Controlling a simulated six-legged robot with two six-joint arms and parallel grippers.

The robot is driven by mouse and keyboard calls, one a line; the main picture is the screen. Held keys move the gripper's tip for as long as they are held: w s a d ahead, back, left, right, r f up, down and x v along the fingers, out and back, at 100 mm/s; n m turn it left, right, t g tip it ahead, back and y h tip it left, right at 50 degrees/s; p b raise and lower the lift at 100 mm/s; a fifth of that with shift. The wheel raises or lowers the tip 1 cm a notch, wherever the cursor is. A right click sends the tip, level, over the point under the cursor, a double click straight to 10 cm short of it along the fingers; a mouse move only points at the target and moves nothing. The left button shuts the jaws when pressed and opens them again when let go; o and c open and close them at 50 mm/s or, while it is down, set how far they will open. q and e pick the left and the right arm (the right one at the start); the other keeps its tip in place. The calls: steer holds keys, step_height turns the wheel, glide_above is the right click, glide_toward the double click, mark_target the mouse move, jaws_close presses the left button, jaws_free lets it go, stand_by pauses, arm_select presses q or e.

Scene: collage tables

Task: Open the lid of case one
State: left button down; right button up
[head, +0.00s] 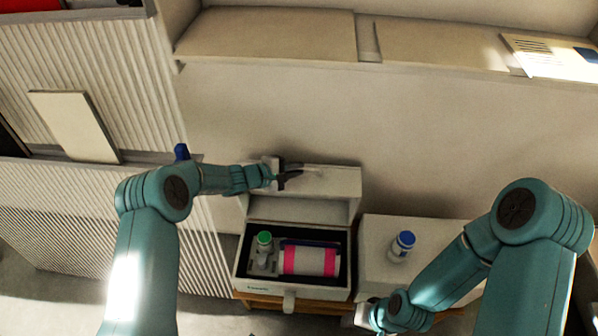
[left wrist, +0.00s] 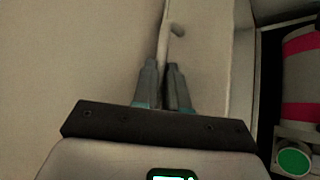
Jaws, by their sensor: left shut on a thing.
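A white case (head: 241,265) stands open on a low wooden table, its lid (head: 335,178) raised at the back. Inside its dark interior are a green-capped bottle (head: 264,243) and a pink-and-white roll (head: 309,261). Both also show at the right of the left wrist view.
A white box (head: 440,232) stands right of the case, with a blue-capped bottle (head: 402,246) on top. A ribbed panel (head: 60,200) is at the left. A beige shelf (head: 270,35) runs along the back wall.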

arm_select(q)
steer(key=shift+w+r, duration=0.25)
steer(key=shift+w, duration=0.05)
steer(key=c, duration=1.3)
jaws_free()
steer(key=shift+c, duration=0.2)
steer(key=shift+o, duration=0.9)
steer(key=shift+s, duration=0.1)
